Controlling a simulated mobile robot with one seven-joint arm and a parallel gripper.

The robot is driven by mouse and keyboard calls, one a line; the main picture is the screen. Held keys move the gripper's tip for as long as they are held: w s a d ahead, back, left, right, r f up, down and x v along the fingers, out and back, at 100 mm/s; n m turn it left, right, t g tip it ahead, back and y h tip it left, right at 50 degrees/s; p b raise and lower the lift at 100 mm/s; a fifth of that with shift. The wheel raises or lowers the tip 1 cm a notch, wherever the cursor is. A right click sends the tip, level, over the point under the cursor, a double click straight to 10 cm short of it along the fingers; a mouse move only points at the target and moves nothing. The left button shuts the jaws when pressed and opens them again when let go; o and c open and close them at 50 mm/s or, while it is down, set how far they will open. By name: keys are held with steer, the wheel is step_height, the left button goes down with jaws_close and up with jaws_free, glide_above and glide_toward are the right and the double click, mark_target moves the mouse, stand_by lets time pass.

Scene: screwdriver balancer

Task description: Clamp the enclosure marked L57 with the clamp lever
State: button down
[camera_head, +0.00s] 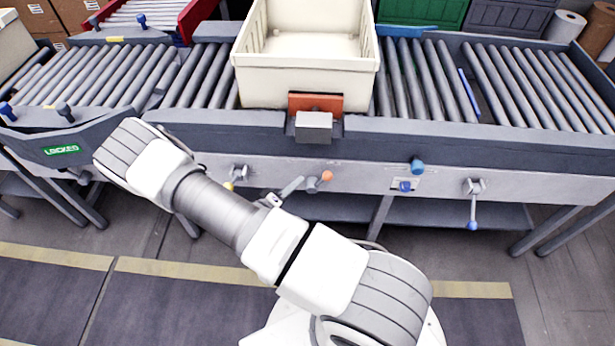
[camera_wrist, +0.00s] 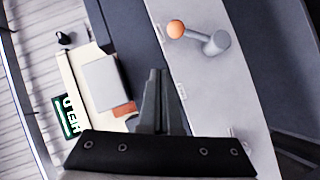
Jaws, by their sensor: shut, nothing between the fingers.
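A cream open-topped bin (camera_head: 306,72) sits on the rollers in the head view. No L57 marking is readable on it. A grey block (camera_head: 313,126) with an orange-red plate (camera_head: 330,103) stands at its front; the block also shows in the wrist view (camera_wrist: 102,85). A lever with an orange ball (camera_head: 326,176) is on the front panel below the bin; its ball also shows in the wrist view (camera_wrist: 176,29). My gripper (camera_wrist: 157,75) is shut and empty. Its fingers are apart from the lever in the wrist picture.
A blue-ended lever (camera_head: 472,225), a yellow-ended lever (camera_head: 229,186) and blue knobs (camera_head: 418,166) are along the panel. A green LOCKED sign (camera_head: 61,149) is at left. The wrist view has a green sign (camera_wrist: 67,115), apparently reading HELD. Rollers right of the bin are mostly clear.

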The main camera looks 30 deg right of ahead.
steer(key=v, duration=0.3)
steer(key=shift+s+a+r, duration=0.2)
steer(key=shift+r, duration=0.05)
stand_by(0.4)
steer(key=s+r+m+g+y+p, duration=0.1)
steer(key=s+r+m+g+y, duration=0.2)
steer(key=r, duration=0.8)
steer(key=s+r+m+g+y, duration=0.15)
steer(key=r+g, duration=0.35)
steer(key=r, duration=0.6)
steer(key=s+a+r+n+t+y, duration=0.1)
steer(key=s+a+r+t+y, duration=0.1)
steer(key=r, duration=0.4)
steer(key=s+a+r+n+t+y+p, duration=0.1)
steer(key=s+a+r+t+y, duration=0.1)
steer(key=s+r+y, duration=0.2)
steer(key=s+a+r+n+t+y+p, duration=0.1)
steer(key=s+a+r+t+y, duration=0.1)
steer(key=s+r, duration=0.4)
steer(key=shift+r+t+y, duration=0.3)
steer(key=shift+r+y, duration=0.35)
steer(key=shift+r, duration=1.05)
